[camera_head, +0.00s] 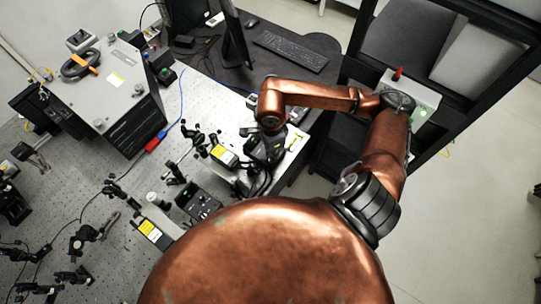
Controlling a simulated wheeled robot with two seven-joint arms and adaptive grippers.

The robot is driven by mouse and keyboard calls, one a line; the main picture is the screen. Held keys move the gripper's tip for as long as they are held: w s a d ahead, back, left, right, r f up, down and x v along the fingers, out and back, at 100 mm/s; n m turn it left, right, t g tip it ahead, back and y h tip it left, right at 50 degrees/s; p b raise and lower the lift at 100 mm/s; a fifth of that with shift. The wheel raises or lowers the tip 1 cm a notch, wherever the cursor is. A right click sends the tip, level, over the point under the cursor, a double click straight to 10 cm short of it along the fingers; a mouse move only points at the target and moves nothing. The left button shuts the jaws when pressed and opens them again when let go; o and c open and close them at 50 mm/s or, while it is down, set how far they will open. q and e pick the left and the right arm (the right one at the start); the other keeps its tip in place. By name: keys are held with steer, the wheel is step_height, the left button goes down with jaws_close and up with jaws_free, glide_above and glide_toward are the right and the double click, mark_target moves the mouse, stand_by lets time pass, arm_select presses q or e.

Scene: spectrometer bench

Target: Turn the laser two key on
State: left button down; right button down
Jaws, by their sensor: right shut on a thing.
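My right gripper (261,174) is dark and points down at the right edge of the optical table. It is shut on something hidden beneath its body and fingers. A small dark box with a yellow label (224,155) lies just left of the gripper. Another box with a yellow label (152,232) lies nearer and farther left. I cannot read either label, so I cannot tell which is laser two. No key can be made out, and its turn position is not visible. My left gripper is not in view.
The perforated optical table (120,170) holds several optic mounts. A large grey instrument (110,85) stands at the back left. A monitor (236,40) and keyboard (290,50) are on the dark desk behind.

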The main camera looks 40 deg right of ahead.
steer(key=m+b, duration=0.3)
steer(key=m, duration=0.2)
steer(key=shift+f+m, duration=0.1)
steer(key=shift+m, duration=0.2)
steer(key=m+b, duration=0.1)
steer(key=m, duration=0.2)
steer(key=shift+m+b, duration=0.4)
steer(key=shift+w+m, duration=0.1)
steer(key=shift+m, duration=0.7)
steer(key=shift+r+b, duration=0.2)
steer(key=shift+b, duration=0.1)
steer(key=c, duration=1.8)
jaws_free()
steer(key=shift+c, duration=0.2)
step_height(320, 180, up, 12)
